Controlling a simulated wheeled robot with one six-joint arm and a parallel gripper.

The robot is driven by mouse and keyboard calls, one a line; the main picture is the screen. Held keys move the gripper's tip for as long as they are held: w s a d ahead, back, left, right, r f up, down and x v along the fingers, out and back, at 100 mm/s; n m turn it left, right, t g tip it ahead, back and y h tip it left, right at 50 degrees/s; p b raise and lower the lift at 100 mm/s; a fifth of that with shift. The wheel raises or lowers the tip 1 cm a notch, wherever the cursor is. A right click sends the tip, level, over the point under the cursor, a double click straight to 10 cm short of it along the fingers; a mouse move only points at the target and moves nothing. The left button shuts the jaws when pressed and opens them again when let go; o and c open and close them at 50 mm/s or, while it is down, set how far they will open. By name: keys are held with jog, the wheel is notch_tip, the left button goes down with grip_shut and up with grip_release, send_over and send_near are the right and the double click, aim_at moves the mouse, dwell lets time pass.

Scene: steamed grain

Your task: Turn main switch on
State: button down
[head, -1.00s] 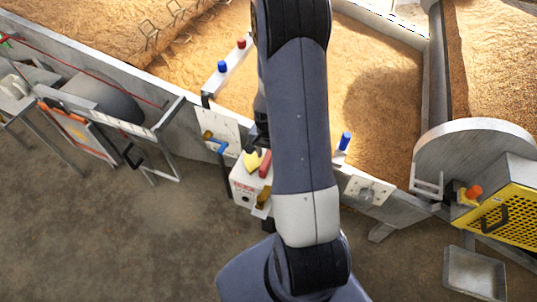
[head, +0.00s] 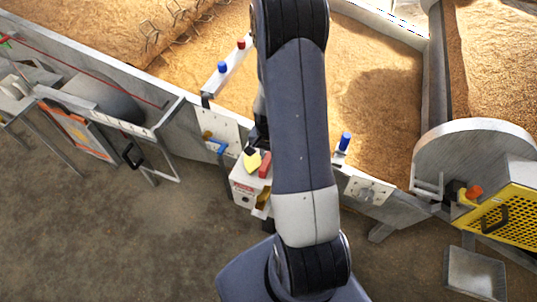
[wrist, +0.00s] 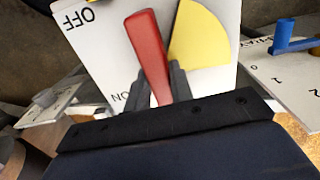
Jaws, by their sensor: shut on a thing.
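The main switch is a red lever (wrist: 148,50) on a white panel (wrist: 95,45) marked OFF at the upper left and ON lower down, partly covered. A yellow sector (wrist: 200,40) lies right beside the lever. In the wrist view my gripper (wrist: 160,88) has its two dark fingers on either side of the lever's near end and is shut on it. In the head view the red lever (head: 265,165) and yellow piece (head: 253,160) sit atop a white box (head: 243,185), beside my arm. My arm hides most of the gripper there.
A blue handle (wrist: 284,38) on a numbered white plate (wrist: 292,75) stands right of the switch in the wrist view. Grain-filled troughs (head: 370,60) lie behind. A yellow perforated box (head: 500,212) and a metal tray (head: 474,270) are at the right. The floor at front left is clear.

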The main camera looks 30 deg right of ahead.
dwell(0.5)
jog(key=n+b, duration=0.1)
jog(key=n, duration=0.3)
jog(key=shift+s+d+f+b, duration=0.1)
jog(key=shift+d+b, duration=0.1)
jog(key=shift+b, duration=0.2)
jog(key=n+b, duration=0.1)
jog(key=n, duration=0.4)
jog(key=shift+d+b, duration=0.2)
jog(key=shift+b, duration=0.1)
jog(key=n, duration=0.2)
jog(key=n+b, duration=0.1)
jog(key=n, duration=0.1)
jog(key=shift+d+n, duration=0.2)
jog(key=shift+n, duration=0.2)
jog(key=shift+d+n, duration=0.15)
jog(key=shift+n, duration=1.65)
jog(key=c, duration=1.2)
grip_release()
jog(key=shift+c, duration=0.2)
